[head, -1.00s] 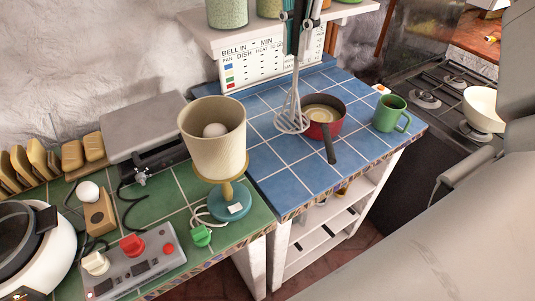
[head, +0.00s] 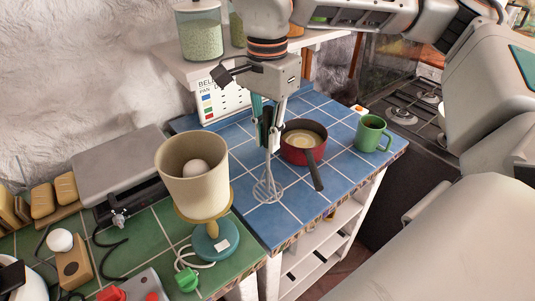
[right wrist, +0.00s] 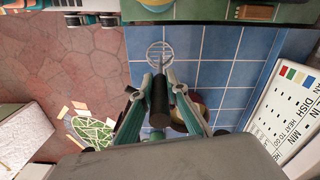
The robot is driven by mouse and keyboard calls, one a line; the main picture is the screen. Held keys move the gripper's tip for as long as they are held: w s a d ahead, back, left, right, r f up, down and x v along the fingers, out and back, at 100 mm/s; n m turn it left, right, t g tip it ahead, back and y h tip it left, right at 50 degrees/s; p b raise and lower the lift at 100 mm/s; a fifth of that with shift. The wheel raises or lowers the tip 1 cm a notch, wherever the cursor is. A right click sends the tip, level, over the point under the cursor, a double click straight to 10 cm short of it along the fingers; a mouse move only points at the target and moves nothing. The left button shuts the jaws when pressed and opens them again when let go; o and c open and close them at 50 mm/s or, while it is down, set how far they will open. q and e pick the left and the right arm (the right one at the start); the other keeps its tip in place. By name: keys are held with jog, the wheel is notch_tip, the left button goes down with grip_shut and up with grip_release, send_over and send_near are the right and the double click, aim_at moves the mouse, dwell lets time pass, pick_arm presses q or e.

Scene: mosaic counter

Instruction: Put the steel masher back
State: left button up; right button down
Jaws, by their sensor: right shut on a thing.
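The steel masher (head: 267,188) hangs upright from my right gripper (head: 268,145), its wire head down, over the blue tiled counter (head: 335,176) left of the red pan. In the right wrist view the fingers (right wrist: 158,95) are shut around its dark handle (right wrist: 159,112), and its round wire head (right wrist: 160,52) shows over blue tiles. I cannot tell whether the head touches the tiles. My left gripper is not in view.
The red pan (head: 316,155) and a green mug (head: 371,133) stand right of the masher. A cream-shaded lamp (head: 191,172) stands left on green tiles. A shelf with jars (head: 201,30) is behind. Blue tiles are clear around the masher head.

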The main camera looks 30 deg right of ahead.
aim_at(268, 104)
jog(key=shift+f, duration=2.45)
jog(key=shift+f, duration=0.1)
jog(key=c, duration=2)
grip_release()
notch_tip(268, 104, up, 12)
jog(key=shift+r, duration=0.15)
